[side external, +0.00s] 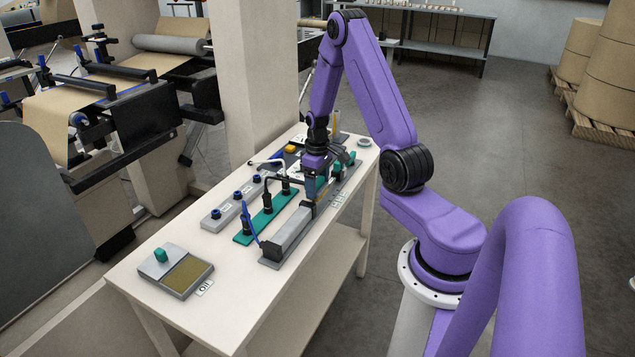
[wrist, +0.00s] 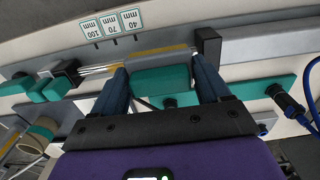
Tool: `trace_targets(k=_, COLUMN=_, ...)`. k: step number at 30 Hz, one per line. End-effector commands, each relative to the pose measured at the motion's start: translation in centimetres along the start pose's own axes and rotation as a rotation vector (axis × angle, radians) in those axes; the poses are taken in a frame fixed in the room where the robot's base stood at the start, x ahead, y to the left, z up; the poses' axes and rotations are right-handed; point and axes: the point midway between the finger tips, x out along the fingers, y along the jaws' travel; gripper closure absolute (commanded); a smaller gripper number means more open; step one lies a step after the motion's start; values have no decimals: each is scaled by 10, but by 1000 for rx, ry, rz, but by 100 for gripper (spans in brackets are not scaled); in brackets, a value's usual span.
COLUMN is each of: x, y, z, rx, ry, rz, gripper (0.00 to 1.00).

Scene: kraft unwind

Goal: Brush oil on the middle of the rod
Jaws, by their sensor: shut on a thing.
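My gripper (wrist: 160,80) is shut on a teal block (wrist: 162,79), which fills the gap between its two blue fingers. A tan-yellow strip (wrist: 150,53) shows along the block's far edge; I cannot tell if it belongs to the block. The silver rod (wrist: 97,69) shows left of the fingers, running towards a black end block (wrist: 208,46) of a grey cylinder body (wrist: 265,43). The block and fingers are at the rod's line and hide part of it; contact is unclear. In the side view my gripper (side external: 313,190) is low beyond the cylinder body (side external: 290,233).
An oil tray (side external: 178,270) with a teal knob stands at the table's near left. A teal strip with black fittings (side external: 267,216) and a grey strip with blue knobs (side external: 229,205) lie beside the cylinder. Labels 40, 70 and 100 mm (wrist: 113,24) lie by the rod.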

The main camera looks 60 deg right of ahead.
Motion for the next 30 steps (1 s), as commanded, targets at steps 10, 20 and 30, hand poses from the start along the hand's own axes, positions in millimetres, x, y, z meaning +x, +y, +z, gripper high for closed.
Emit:
trace_targets(k=10, x=4, y=0, z=0, rx=0, ry=1, rz=1, gripper=48)
trace_targets(k=20, x=5, y=2, z=0, rx=1, ry=1, rz=1, gripper=48)
trace_targets(k=30, x=4, y=14, z=0, rx=1, ry=1, rz=1, gripper=48)
